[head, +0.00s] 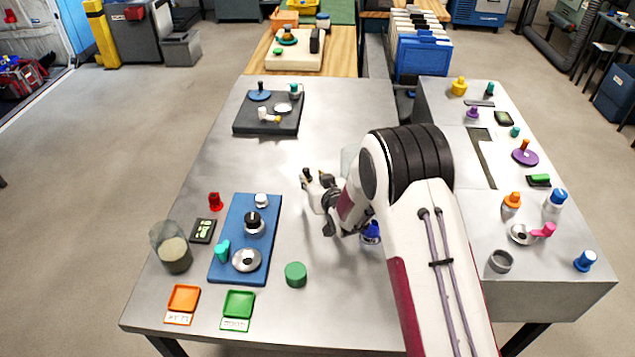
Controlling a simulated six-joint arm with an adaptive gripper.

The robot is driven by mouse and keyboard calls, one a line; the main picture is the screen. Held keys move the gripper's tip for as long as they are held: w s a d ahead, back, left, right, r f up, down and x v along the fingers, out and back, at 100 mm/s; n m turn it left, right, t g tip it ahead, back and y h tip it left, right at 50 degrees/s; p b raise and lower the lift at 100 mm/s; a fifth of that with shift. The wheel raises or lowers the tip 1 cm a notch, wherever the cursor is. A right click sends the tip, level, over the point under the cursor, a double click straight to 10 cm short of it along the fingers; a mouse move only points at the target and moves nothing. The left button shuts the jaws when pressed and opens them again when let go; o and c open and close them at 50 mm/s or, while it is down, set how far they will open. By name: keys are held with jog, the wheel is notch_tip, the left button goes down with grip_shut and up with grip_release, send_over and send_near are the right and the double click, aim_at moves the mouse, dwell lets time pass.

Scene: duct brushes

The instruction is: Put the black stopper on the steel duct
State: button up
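A black knob-like piece (253,218), which looks like the black stopper, sits upright on a silver base on the blue board (222,262). A flat steel ring (246,260) with a dark centre lies nearer on the same board. A short hollow grey cylinder (500,261) stands on the right worktop; I cannot tell which of these is the steel duct. My gripper (316,182) is over the middle of the table, right of the blue board and apart from the black piece. Its fingers are small and partly hidden by my arm, so their opening is unclear.
A teal piece (222,250) and a silver cap (261,200) are also on the blue board. A green cylinder (295,274), a glass jar (172,248) and a red piece (215,201) stand around it. A dark board (254,126) lies farther back. Bare table lies between the boards.

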jog(key=shift+v, duration=1.8)
jog(key=shift+d+r, duration=0.35)
jog(key=shift+r, duration=0.3)
jog(key=s+d+r+m+g+h, duration=0.1)
jog(key=s+d+r+h, duration=0.1)
jog(key=s+d+r, duration=0.7)
jog(key=s+d+r+m+g+h, duration=0.2)
jog(key=s+d+r, duration=0.45)
jog(key=r, duration=0.35)
jog(key=s+d+r+g, duration=0.1)
jog(key=s+d+g, duration=0.1)
jog(key=s, duration=1.3)
jog(key=s+d+r+m+g+h, duration=0.1)
jog(key=s+d, duration=0.3)
jog(key=s, duration=1.2)
jog(key=shift+d+r+m+g, duration=0.2)
jog(key=shift+d+m+g, duration=0.1)
jog(key=shift+g, duration=0.1)
